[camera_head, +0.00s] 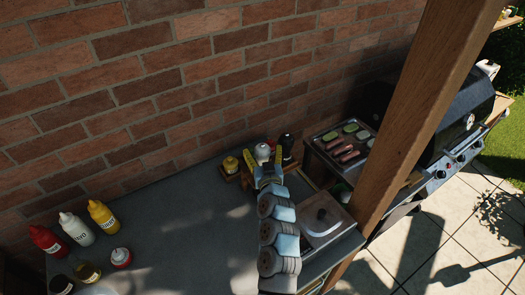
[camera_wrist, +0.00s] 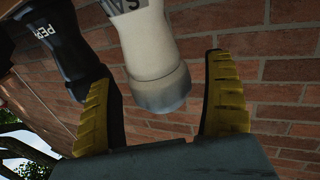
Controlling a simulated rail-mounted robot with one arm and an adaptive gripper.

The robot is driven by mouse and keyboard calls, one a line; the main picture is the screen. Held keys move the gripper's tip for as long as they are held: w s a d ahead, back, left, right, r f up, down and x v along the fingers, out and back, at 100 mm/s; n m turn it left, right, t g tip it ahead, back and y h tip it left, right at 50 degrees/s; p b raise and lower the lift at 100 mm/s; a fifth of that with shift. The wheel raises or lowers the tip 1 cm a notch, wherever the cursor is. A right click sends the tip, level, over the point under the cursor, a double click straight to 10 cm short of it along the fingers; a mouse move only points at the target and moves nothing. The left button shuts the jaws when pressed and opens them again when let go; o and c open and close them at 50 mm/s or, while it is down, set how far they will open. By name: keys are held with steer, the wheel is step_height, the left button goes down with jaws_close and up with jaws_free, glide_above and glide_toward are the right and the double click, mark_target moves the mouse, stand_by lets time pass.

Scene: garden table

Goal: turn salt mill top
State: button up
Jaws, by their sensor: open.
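The salt mill (camera_wrist: 150,42) is white with a grey top (camera_wrist: 165,92), and part of its lettering shows in the wrist view. Its top sits between the two yellow fingers of my gripper (camera_wrist: 158,80), with gaps on both sides. The gripper is open and I see no contact. In the head view the salt mill (camera_head: 262,151) shows just beyond my gripper (camera_head: 266,161), its lower part hidden. The black pepper mill (camera_wrist: 75,42) stands beside it, close to the left finger in the wrist view.
A small yellow jar (camera_head: 230,164) stands left of the gripper. A tray with sausages and green slices (camera_head: 345,145) lies to the right. Sauce bottles (camera_head: 102,216) stand at the left of the grey counter (camera_head: 185,225), whose middle is clear. A brick wall (camera_head: 150,90) rises behind; a wooden post (camera_head: 425,100) stands right.

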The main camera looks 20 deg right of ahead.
steer(key=c, duration=1.2)
steer(key=p, duration=0.2)
steer(key=m+h+p, duration=0.1)
steer(key=p, duration=0.2)
steer(key=shift+w+d+r+g, duration=0.1)
steer(key=shift+d+g, duration=0.15)
steer(key=shift+g, duration=0.05)
steer(key=h+p, duration=0.1)
steer(key=p, duration=0.2)
steer(key=shift+d+m+h+p, duration=0.1)
steer(key=shift+m+h+p, duration=0.2)
steer(key=shift+m+p, duration=0.1)
steer(key=shift+d+m+g+h+p, duration=0.15)
steer(key=shift+m+g+h+p, duration=0.15)
steer(key=shift+p, duration=0.9)
steer(key=p, duration=0.3)
steer(key=shift+f+m+h+p, duration=0.2)
steer(key=shift+m+h+p, duration=0.1)
steer(key=shift+h, duration=0.1)
steer(key=shift+g+h+p, duration=0.3)
steer(key=shift+p, duration=0.15)
